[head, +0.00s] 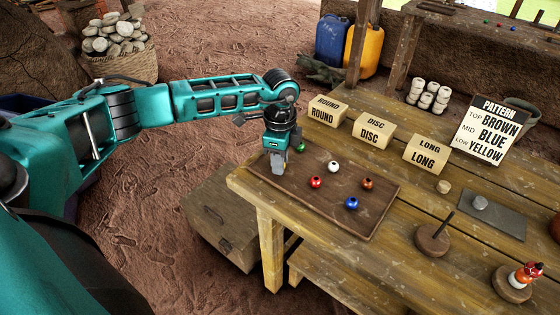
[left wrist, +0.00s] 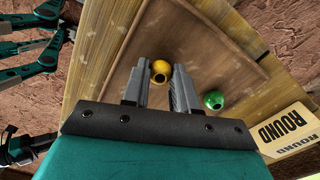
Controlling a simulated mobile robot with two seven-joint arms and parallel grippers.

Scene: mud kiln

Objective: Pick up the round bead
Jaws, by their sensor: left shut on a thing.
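My left gripper (head: 278,168) reaches down to the far left end of the brown tray (head: 335,215). In the left wrist view its fingers are shut on a yellow round bead (left wrist: 161,70) with a dark hole. The gripper hides this bead in the head view. A green bead (head: 301,147) lies right beside the gripper and also shows in the left wrist view (left wrist: 214,100). White (head: 334,167), red (head: 316,182), orange (head: 368,184) and blue (head: 351,203) beads lie apart on the tray. My right gripper is not in view.
Signs ROUND (head: 325,110), DISC (head: 373,131) and LONG (head: 426,153) stand behind the tray. A pattern board (head: 490,130) stands at the back right. A wooden base with a peg (head: 432,240) and a stack of beads (head: 520,280) stand to the right.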

